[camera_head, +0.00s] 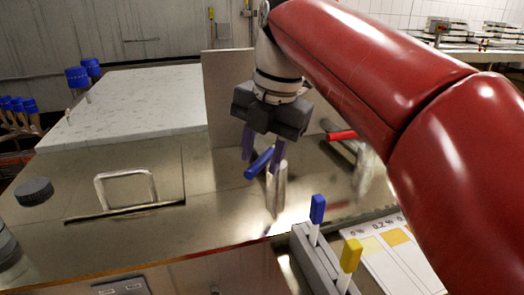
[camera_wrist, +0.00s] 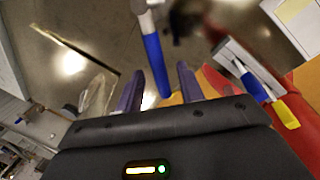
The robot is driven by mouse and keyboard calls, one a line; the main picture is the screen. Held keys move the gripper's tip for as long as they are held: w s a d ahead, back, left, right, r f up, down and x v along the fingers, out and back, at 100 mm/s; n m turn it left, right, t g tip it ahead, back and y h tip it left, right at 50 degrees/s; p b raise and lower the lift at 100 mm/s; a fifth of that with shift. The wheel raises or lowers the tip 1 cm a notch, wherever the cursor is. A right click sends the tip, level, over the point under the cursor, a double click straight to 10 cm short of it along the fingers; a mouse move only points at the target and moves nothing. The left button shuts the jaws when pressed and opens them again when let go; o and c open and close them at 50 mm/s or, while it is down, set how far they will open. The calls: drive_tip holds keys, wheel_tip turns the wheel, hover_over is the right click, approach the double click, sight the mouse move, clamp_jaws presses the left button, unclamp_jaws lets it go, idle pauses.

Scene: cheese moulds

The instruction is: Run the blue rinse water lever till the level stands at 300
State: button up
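The blue lever (camera_head: 259,164) sits on an upright metal tap post (camera_head: 277,190) on the steel counter. My gripper (camera_head: 261,166) points down over it, with its two purple fingers apart. In the wrist view the blue lever (camera_wrist: 155,62) lies between the open fingers (camera_wrist: 158,90), nearer the left-right middle, with visible gaps on both sides. I cannot tell whether a finger touches it. A red lever (camera_head: 342,135) stands on a second tap to the right, partly behind my arm. No level reading shows clearly in either view.
A holder (camera_head: 318,262) with blue and yellow handled tools stands at the front, beside a colour chart (camera_head: 392,250). A metal loop handle (camera_head: 127,188) and a dark knob (camera_head: 35,191) are on the counter at left. An upright panel (camera_head: 229,95) stands behind my gripper.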

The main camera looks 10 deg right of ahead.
wheel_tip(320, 180, up, 8)
drive_tip(key=d+p, duration=0.1)
drive_tip(key=shift+s+d+f+p, duration=0.15)
drive_tip(key=shift+s+f+p, duration=0.05)
drive_tip(key=shift+s+p, duration=0.25)
drive_tip(key=shift+s, duration=0.1)
